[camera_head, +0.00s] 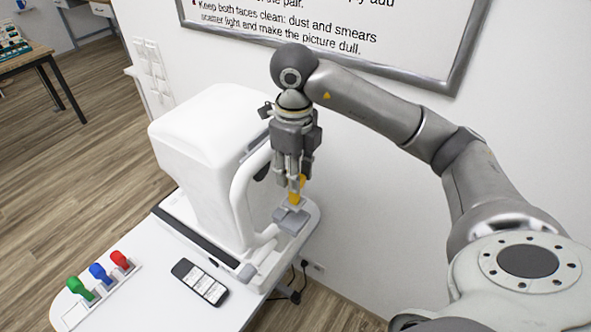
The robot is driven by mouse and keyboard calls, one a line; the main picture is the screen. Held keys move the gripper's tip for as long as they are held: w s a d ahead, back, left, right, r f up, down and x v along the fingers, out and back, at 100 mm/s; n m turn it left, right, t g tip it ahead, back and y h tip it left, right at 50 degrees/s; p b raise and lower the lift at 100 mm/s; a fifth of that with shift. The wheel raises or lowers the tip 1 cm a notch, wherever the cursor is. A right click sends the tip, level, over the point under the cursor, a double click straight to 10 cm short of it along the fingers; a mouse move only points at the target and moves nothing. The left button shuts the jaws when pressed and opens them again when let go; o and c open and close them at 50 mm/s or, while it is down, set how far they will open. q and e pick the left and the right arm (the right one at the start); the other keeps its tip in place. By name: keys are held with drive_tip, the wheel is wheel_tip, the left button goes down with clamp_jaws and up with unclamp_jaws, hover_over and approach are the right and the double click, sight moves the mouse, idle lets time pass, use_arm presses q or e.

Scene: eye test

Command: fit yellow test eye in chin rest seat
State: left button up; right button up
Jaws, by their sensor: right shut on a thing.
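My right gripper (294,178) points down at the chin rest side of the white eye instrument (207,128). Its fingers are shut on the yellow test eye (295,198), which shows between and below the fingertips. The yellow test eye is upright, right above the grey chin rest seat (292,221). I cannot tell whether its lower end touches the seat or is in it. The fingers hide part of the yellow test eye. My left gripper is not in view.
Green (80,288), blue (100,273) and red (120,259) test eyes stand in a white rack at the table's left. A phone (200,282) lies on the white table (150,312). The instrument's white curved frame (241,200) stands close left of my gripper. A wall is behind.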

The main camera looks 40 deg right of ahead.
drive_tip(key=shift+d+f, duration=0.1)
drive_tip(key=shift+f+b, duration=0.25)
drive_tip(key=shift+b, duration=0.05)
drive_tip(key=shift+a+f+b, duration=0.2)
drive_tip(key=shift+f+b, duration=0.15)
drive_tip(key=shift+f, duration=0.2)
drive_tip(key=shift+f+b, duration=0.95)
drive_tip(key=shift+f, duration=0.5)
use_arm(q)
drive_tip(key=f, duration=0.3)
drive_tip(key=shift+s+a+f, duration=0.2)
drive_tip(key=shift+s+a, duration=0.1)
use_arm(e)
drive_tip(key=shift+d, duration=0.1)
use_arm(q)
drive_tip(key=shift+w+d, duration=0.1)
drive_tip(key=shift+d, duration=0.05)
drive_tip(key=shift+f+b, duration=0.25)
drive_tip(key=shift+b, duration=0.05)
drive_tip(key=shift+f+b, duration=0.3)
use_arm(e)
drive_tip(key=shift+f, duration=0.35)
